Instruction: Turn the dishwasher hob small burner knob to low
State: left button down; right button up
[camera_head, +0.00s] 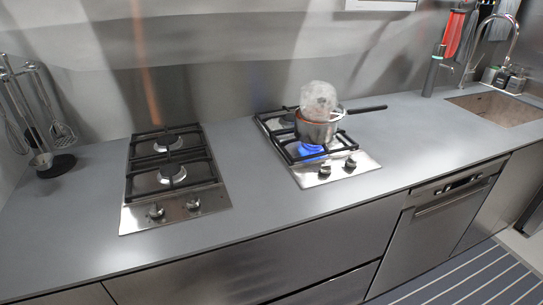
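The right hob (366,168), the one nearer the dishwasher (428,232), is set into the grey counter. Two dark knobs stand at its front edge: a left knob (324,170) and a right knob (350,162). I cannot tell which one serves the small burner, nor read their settings. A blue flame (311,150) burns at the front of this hob under a metal pot (314,132). The pot has a long dark handle pointing right and a whitish, translucent cloud above it. Neither of my grippers is in view.
A second hob (128,222) on the left shows no flame; its two knobs are at the front. A utensil stand (58,166) is at the far left. A sink (497,108) with a tap is at the right. Counter between the hobs is clear. A striped runner (470,280) lies on the floor.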

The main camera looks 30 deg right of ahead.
aim_at(324, 169)
jog(key=l+u, duration=0.2)
jog(key=u, duration=0.15)
jog(key=l+u, duration=0.35)
jog(key=k+l+u, duration=0.1)
jog(key=u, duration=0.25)
jog(key=k+l+u, duration=0.2)
jog(key=l+u, duration=0.15)
jog(key=k+l+u, duration=0.45)
jog(key=l, duration=0.25)
jog(key=k+l+u, duration=0.2)
jog(key=k+l, duration=0.15)
